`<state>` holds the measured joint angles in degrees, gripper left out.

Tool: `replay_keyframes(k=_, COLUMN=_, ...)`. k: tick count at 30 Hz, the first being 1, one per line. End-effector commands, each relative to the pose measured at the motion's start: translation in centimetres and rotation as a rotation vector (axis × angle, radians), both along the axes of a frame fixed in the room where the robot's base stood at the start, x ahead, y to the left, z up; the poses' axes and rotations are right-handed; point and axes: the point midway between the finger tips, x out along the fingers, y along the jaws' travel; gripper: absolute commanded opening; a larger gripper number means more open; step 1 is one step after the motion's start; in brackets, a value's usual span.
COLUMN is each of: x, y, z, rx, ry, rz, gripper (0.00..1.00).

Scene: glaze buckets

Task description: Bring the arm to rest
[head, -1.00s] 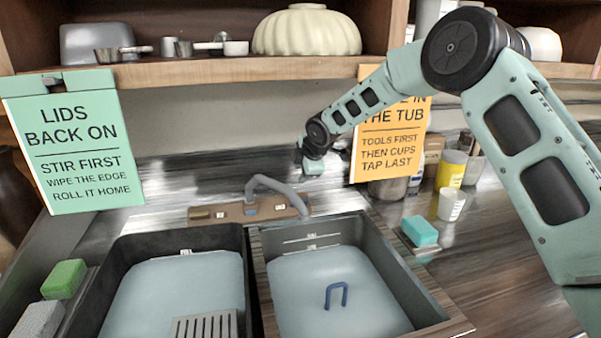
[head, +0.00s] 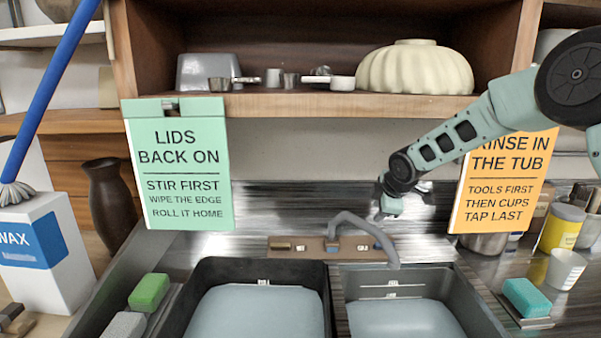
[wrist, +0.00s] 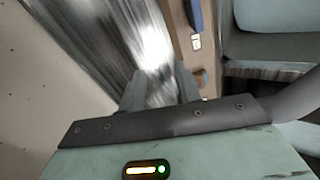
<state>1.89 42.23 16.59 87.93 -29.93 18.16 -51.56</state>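My arm reaches in from the right in the head view, with its upper links raised in front of the shelf and the orange sign. My gripper (head: 391,205) hangs at the arm's end, near the back wall and just above and behind the grey faucet (head: 362,226). In the wrist view, the two fingers of my gripper (wrist: 160,88) stand apart with nothing between them. The faucet's grey pipe also shows at the right edge there (wrist: 296,102).
Two basins, left (head: 200,275) and right (head: 470,300), hold pale liquid. A green sponge (head: 149,291) lies left, a teal sponge (head: 526,297) right. A white cup (head: 565,269) and yellow can (head: 561,229) stand right. The shelf (head: 300,105) overhangs behind; a wax box (head: 45,255) stands left.

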Motion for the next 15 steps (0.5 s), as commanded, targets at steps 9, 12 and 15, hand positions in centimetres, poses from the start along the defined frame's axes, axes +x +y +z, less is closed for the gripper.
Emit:
replay_keyframes(k=9, x=-5.6, y=-2.0, z=1.0, rx=0.078, ry=0.084, rz=-0.193, gripper=0.34)
replay_keyframes(k=12, x=-8.5, y=-3.2, z=1.3, rx=0.118, ry=0.124, rz=-0.299, gripper=0.34)
replay_keyframes(k=15, x=-12.7, y=-4.8, z=1.8, rx=0.171, ry=0.172, rz=-0.449, gripper=0.34)
